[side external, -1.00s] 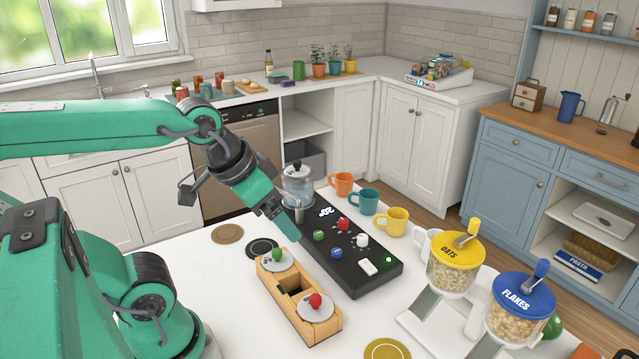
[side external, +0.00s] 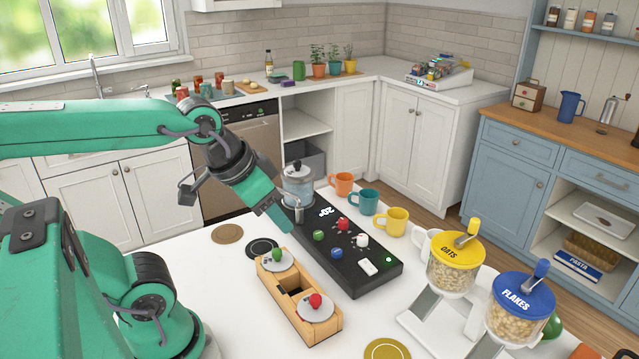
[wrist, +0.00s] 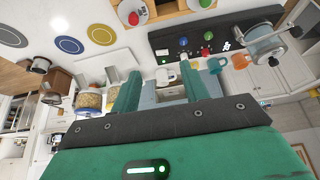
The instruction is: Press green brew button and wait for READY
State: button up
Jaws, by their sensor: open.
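A black control panel (side external: 352,282) lies on the white counter. The green button (side external: 319,235) sits near its left edge, next to a red button (side external: 343,224), a blue button (side external: 337,253) and a white knob (side external: 362,240). In the wrist view the green button (wrist: 208,36) is beyond my open fingers (wrist: 160,72), to the upper right.
A glass kettle (side external: 297,190) stands at the panel's far end. A wooden stand (side external: 332,328) with green and red knobs is in front of it. Orange, teal and yellow mugs (side external: 397,221) line the far side. Cereal dispensers (side external: 455,272) stand at the right. A small green light (side external: 388,259) glows on the panel.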

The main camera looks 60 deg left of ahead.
grip_shut()
dwell(1.3)
